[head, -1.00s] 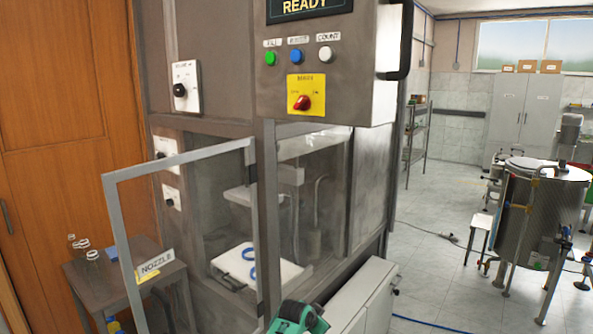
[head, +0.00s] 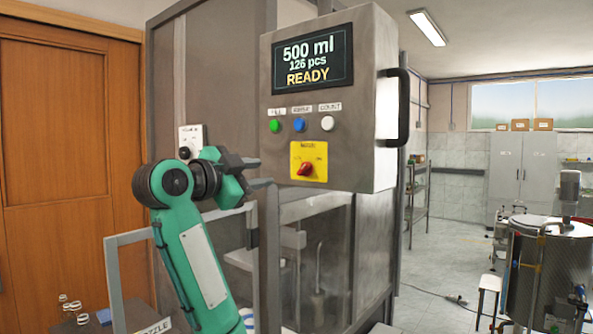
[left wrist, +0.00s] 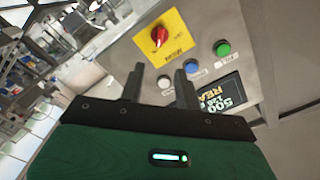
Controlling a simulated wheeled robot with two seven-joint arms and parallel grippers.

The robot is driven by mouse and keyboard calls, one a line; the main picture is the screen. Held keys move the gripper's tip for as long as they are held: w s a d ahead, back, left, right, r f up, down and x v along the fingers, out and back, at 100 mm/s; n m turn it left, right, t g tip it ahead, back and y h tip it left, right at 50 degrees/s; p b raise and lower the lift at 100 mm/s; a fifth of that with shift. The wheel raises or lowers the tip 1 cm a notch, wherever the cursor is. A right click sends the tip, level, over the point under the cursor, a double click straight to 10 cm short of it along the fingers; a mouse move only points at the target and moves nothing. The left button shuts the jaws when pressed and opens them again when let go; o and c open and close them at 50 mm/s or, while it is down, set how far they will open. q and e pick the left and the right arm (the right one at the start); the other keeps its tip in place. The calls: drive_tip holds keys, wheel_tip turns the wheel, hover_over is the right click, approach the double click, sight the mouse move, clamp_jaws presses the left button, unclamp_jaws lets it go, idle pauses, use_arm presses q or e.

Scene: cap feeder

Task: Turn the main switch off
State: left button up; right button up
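The main switch (head: 306,170) is a red rotary knob on a yellow plate, low on the grey control panel. Its handle sits at a slant; the plate's small labels are too blurred to read. The switch also shows in the left wrist view (left wrist: 159,36), beyond the fingers. My left gripper (head: 264,173) is just left of the panel, at about the height of the switch and apart from it. In the left wrist view its two fingers (left wrist: 159,70) stand apart with nothing between them. My right gripper is not in view.
The display (head: 312,62) reads 500 ml, 126 pcs, READY. Green (head: 274,126), blue (head: 299,125) and white (head: 327,123) buttons sit above the switch. A black handle (head: 402,108) juts from the panel's right side. An open framed door (head: 113,280) stands lower left.

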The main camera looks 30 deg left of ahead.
sight(302, 169)
use_arm(q)
drive_tip(key=w+p, duration=0.1)
drive_tip(key=w, duration=0.3)
drive_tip(key=w+p, duration=0.1)
drive_tip(key=w, duration=0.3)
drive_tip(key=w+d+p, duration=0.1)
drive_tip(key=w+p, duration=0.1)
drive_tip(key=w, duration=0.2)
drive_tip(key=shift+w, duration=0.4)
drive_tip(key=shift+w+f, duration=0.1)
drive_tip(key=shift+w, duration=0.05)
clamp_jaws()
